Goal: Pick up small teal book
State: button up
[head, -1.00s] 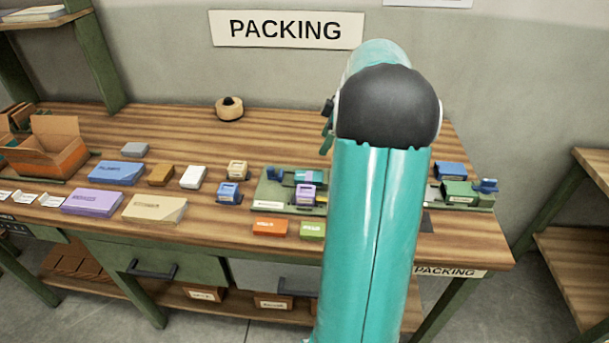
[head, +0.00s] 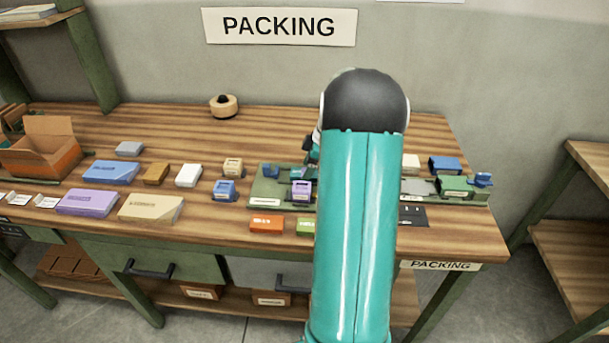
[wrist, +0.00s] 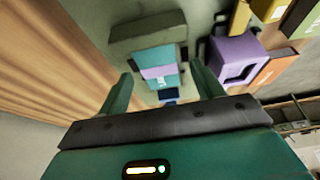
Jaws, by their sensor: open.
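The small teal book with a lilac band (wrist: 151,57) shows in the wrist view, in front of my gripper (wrist: 161,74). It sits by a grey-green block-like part of the stand. My gripper is open, and its two green fingers point toward the book, one to each side of it in the picture. I cannot tell how much gap is left. Only a dark bit of my gripper (head: 310,146) shows at the arm's left edge, above the green tray (head: 262,191).
A purple holder (wrist: 236,58) stands close to the right finger, and it also shows in the head view (head: 302,190). A small blue holder (head: 224,190), an orange box (head: 266,223) and a green box (head: 306,225) are nearby. The rear of the wooden table (head: 170,125) is mostly clear.

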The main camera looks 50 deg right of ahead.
jog(key=shift+w+a+f, duration=0.1)
jog(key=shift+w+f, duration=0.05)
jog(key=shift+f, duration=0.4)
jog(key=c, duration=1.1)
jog(key=shift+o, duration=0.2)
jog(key=shift+r, duration=0.1)
